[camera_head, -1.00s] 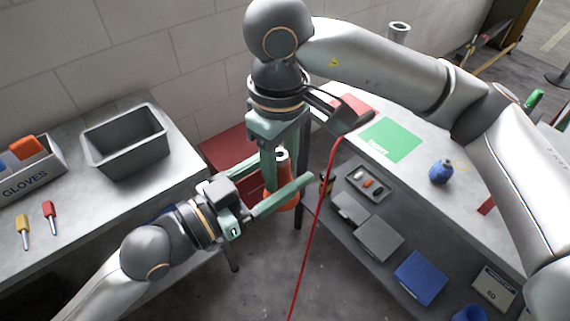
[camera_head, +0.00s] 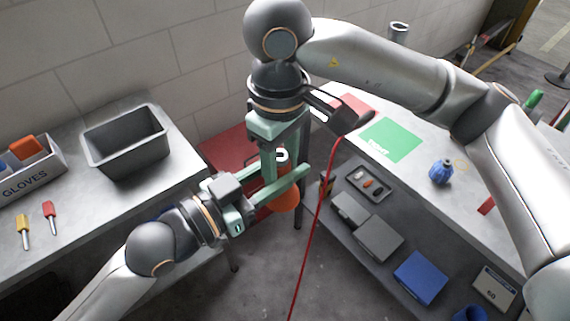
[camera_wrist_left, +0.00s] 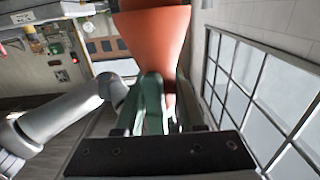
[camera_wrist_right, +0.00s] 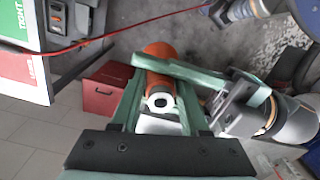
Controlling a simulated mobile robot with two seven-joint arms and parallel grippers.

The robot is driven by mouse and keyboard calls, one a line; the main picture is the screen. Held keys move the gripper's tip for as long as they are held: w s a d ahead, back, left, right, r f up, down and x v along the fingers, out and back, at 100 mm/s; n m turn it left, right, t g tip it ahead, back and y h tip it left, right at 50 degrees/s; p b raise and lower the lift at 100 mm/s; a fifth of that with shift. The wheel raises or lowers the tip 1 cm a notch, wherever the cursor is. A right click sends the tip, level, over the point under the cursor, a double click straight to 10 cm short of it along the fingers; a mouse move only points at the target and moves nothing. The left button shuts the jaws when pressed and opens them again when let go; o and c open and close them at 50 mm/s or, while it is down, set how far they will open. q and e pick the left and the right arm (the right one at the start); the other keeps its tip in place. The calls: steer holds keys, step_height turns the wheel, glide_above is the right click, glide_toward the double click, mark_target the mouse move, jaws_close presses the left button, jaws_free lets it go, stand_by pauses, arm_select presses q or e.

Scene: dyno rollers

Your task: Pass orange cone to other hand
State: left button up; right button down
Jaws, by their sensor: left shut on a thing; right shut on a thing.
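The orange cone (camera_head: 285,199) with a white collar hangs in the air between my two grippers, over the gap between the benches. My right gripper (camera_head: 283,158) points down from above and is shut on its upper, narrow end. My left gripper (camera_head: 289,175) reaches in from the left and is shut across the cone lower down. In the left wrist view the cone (camera_wrist_left: 155,32) flares away beyond the fingers. In the right wrist view its hollow white tip (camera_wrist_right: 158,102) sits between the right fingers, with a left finger crossing the orange body. The fingers partly hide the cone.
A grey bin (camera_head: 125,145) and a gloves box (camera_head: 30,170) stand on the left bench. The right bench holds a green mat (camera_head: 391,140) and a blue bottle (camera_head: 440,171). A red cable (camera_head: 318,215) hangs just right of the grippers. A red box (camera_head: 228,150) is behind.

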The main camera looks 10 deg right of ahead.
steer(key=shift+c, duration=1.6)
jaws_free()
steer(key=shift+w, duration=0.2)
steer(key=shift+r, duration=0.15)
